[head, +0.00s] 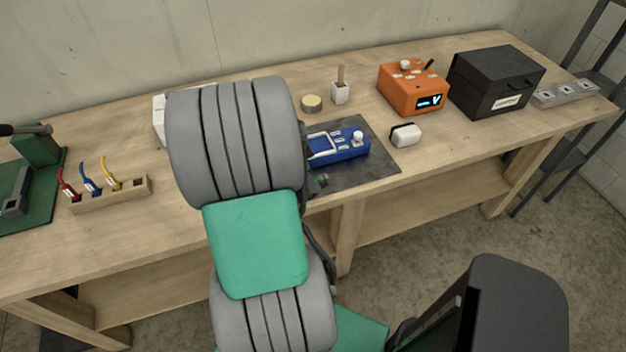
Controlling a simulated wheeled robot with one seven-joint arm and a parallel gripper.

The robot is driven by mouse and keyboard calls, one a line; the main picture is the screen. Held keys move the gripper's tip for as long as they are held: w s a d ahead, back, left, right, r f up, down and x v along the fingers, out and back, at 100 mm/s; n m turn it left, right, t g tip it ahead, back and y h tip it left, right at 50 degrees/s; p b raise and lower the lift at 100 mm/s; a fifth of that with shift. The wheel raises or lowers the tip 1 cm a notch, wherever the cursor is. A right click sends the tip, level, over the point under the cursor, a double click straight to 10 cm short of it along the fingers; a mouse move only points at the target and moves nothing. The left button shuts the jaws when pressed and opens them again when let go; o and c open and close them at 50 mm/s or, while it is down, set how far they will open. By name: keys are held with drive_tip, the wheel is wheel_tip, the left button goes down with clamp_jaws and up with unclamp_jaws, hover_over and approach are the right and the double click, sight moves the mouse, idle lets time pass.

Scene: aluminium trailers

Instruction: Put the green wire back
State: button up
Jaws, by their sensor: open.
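A wooden rack (112,196) on the left of the bench holds a red wire (67,186), a blue wire (90,181) and a yellow wire (110,175). The hole at its right end (138,182) is empty. I see no green wire; my large grey and green arm hides the middle of the bench. A dark part of my gripper (318,182) shows past the arm's right edge, by the blue meter (343,146) on a dark mat (372,175). The gripper is open, but its fingers are mostly hidden, and I cannot see what lies between them.
A green mat with a dark tool (17,190) lies far left. A white object (159,118) is partly behind my arm. Right of it stand a round tin (311,103), a white holder (340,93), a white block (406,136), an orange device (413,91) and a black box (494,82).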

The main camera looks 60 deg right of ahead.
drive_tip(key=shift+c, duration=0.3)
clamp_jaws()
drive_tip(key=shift+r, duration=0.15)
idle(0.3)
